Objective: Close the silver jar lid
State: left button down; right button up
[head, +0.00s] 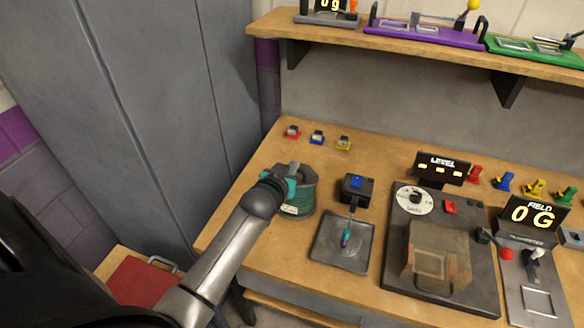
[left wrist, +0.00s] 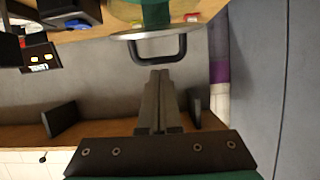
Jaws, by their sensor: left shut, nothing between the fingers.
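The jar (head: 298,200) is a squat teal cylinder with a pale label, standing on the wooden bench in the head view. My left gripper (head: 292,172) is at its top and, with my arm, hides part of it. In the left wrist view, which is upside down, the jar (left wrist: 154,14) is at the top edge. The silver lid (left wrist: 172,30) shows as a thin rim at its mouth, with a dark loop handle (left wrist: 158,60). I cannot tell whether the lid is fully seated. My left gripper's fingers (left wrist: 164,75) are shut and empty, close to the handle. My right gripper is not in view.
Right of the jar are a black box with a blue button (head: 356,187), a grey tray (head: 328,252) and a dark panel (head: 395,285) with a box. Small coloured clips (head: 317,137) lie behind. A wall shelf (head: 420,51) hangs above; a grey cabinet (head: 165,100) stands left.

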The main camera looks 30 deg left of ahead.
pick_arm(q)
jog(key=shift+s+f, duration=0.1)
jog(key=shift+f, duration=0.1)
jog(key=s+f+t+b, duration=0.1)
jog(key=f+b, duration=0.1)
jog(key=b, duration=0.1)
jog(key=shift+s+d, duration=0.1)
jog(key=shift+d, duration=0.05)
jog(key=shift+s+d+f, duration=0.1)
jog(key=shift+s+f, duration=0.2)
jog(key=shift+f, duration=0.2)
jog(key=shift+s+d+f, duration=0.1)
jog(key=shift+s+f, duration=0.2)
jog(key=shift+f, duration=0.2)
